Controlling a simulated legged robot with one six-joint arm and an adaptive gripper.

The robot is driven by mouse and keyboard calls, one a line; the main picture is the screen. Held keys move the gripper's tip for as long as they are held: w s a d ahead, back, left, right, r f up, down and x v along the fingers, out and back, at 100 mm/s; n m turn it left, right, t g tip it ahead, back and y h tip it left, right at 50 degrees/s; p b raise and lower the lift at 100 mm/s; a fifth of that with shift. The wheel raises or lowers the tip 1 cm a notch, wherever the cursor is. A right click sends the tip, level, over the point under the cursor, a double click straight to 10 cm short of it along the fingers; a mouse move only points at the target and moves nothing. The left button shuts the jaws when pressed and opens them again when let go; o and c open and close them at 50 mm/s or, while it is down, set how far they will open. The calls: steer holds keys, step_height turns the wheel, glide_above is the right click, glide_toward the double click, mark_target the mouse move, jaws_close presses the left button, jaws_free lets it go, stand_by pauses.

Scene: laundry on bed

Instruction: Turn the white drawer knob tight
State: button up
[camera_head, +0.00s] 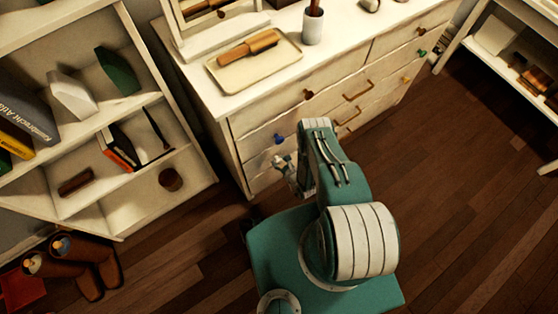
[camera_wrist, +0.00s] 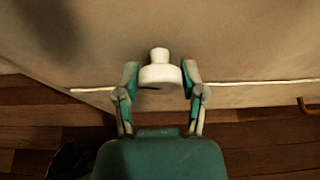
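The white drawer knob (camera_wrist: 160,75) shows in the wrist view, with a wide round disc and a narrower stub, on the pale dresser front. My gripper (camera_wrist: 160,72) has its two teal fingers spread, one on each side of the knob. The fingertips come level with the knob, and only slim gaps seem to lie between it and them. Whether either finger touches it is hard to tell. In the head view my gripper (camera_head: 288,172) is at the lower left of the dresser front (camera_head: 255,150), and the white knob is hidden there.
A blue knob (camera_head: 278,138) and a dark red knob (camera_head: 308,94) are above my gripper. Brass handles (camera_head: 357,90) stick out farther right. An open shelf (camera_head: 205,172) stands close at left, with brown boots (camera_head: 75,265) below it. The wooden floor at right is clear.

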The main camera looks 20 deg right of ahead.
steer(key=shift+w+m+y, duration=0.1)
steer(key=shift+m+y, duration=0.6)
steer(key=shift+m, duration=0.3)
steer(key=o, duration=1.1)
steer(key=shift+o, duration=0.2)
steer(key=v, duration=0.7)
